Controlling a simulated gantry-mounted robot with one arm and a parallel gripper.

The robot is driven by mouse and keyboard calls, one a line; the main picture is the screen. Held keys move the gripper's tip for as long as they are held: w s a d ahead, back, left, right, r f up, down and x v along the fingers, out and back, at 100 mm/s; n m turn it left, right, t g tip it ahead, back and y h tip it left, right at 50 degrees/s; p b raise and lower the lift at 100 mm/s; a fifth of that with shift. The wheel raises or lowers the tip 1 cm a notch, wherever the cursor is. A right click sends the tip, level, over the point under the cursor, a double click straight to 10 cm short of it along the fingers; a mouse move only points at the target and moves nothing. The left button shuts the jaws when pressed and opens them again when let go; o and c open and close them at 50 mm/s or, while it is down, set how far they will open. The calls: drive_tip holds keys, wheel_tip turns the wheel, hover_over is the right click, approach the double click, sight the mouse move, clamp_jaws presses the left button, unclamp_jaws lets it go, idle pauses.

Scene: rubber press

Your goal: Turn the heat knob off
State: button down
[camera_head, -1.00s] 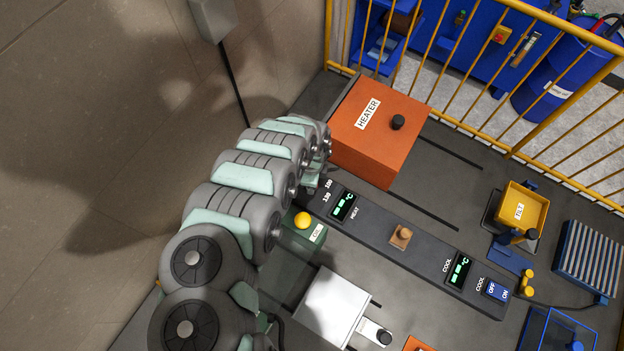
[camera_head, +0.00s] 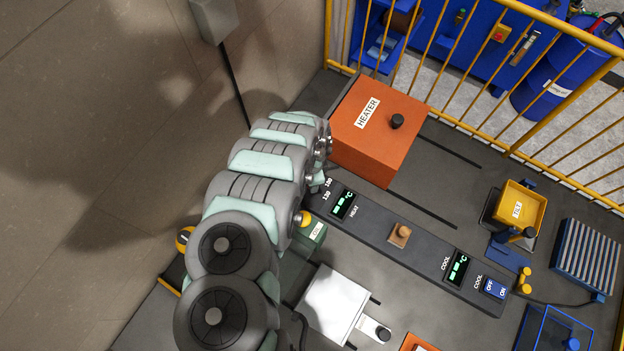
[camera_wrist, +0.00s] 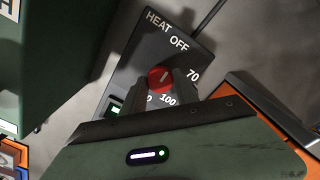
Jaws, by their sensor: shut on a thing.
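The red heat knob (camera_wrist: 160,79) shows in the wrist view on the dark panel (camera_wrist: 136,66), with a short pale mark on its face. HEAT and OFF are printed above it, 70 to its right and 100 below. I cannot tell surely which label the mark points to. My gripper (camera_wrist: 170,87) is shut on the knob, its dark fingers reaching up from below and hiding some of the dial. In the head view my arm hides the knob and the gripper; the heat display (camera_head: 343,206) glows green beside them.
The orange heater box (camera_head: 378,130) stands just behind the panel. A green box (camera_head: 311,232) with a yellow button is partly behind my arm. A white plate (camera_head: 332,303) lies in front.

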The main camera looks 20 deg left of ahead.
drive_tip(key=c, duration=0.9)
unclamp_jaws()
drive_tip(key=shift+c, duration=0.2)
drive_tip(key=shift+r, duration=0.15)
wheel_tip(320, 180, up, 11)
drive_tip(key=p, duration=0.2)
drive_tip(key=shift+f, duration=0.2)
